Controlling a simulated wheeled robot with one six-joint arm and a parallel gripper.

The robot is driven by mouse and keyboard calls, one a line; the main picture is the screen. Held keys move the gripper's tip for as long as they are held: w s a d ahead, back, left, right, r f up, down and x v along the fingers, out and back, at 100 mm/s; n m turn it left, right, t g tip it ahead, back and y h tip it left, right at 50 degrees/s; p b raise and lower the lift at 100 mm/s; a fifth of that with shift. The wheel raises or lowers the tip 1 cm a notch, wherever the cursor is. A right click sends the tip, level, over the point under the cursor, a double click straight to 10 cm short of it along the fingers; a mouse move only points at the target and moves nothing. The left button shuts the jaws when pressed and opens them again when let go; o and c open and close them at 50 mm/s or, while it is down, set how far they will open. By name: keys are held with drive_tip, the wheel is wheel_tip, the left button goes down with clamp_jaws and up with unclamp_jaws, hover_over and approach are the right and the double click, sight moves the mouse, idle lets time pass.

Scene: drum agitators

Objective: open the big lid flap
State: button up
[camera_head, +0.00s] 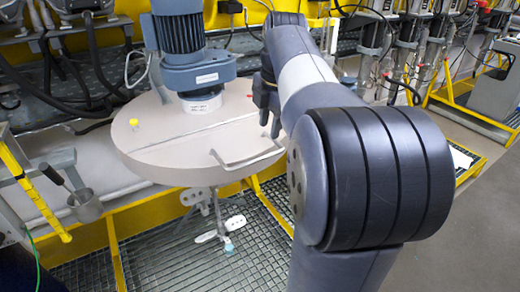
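The big lid (150,150) is a round, beige-grey disc left of centre, with a straight seam across its top. The front part beyond the seam is the flap (190,160), lying flat and level with the rest. A pale bar handle (248,161) stands on the flap near its right edge. A small yellow knob (134,122) sits at the lid's left. My gripper (274,128) shows as a small dark shape at the lid's right edge, just above and behind the handle. My arm partly hides it; its opening and any contact with the handle cannot be made out.
A blue-grey motor (182,45) stands on the back of the lid. Agitator paddles (205,237) hang below it over a grated floor (170,265). A yellow frame (165,212) runs beneath. A metal cup (86,205) is at left. More agitators (385,40) line the back right.

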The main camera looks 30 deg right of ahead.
sight(265, 158)
drive_tip(key=f, duration=0.3)
drive_tip(key=w+f, duration=0.1)
drive_tip(key=f, duration=0.5)
drive_tip(key=shift+w+f, duration=0.1)
drive_tip(key=shift+w, duration=0.3)
clamp_jaws()
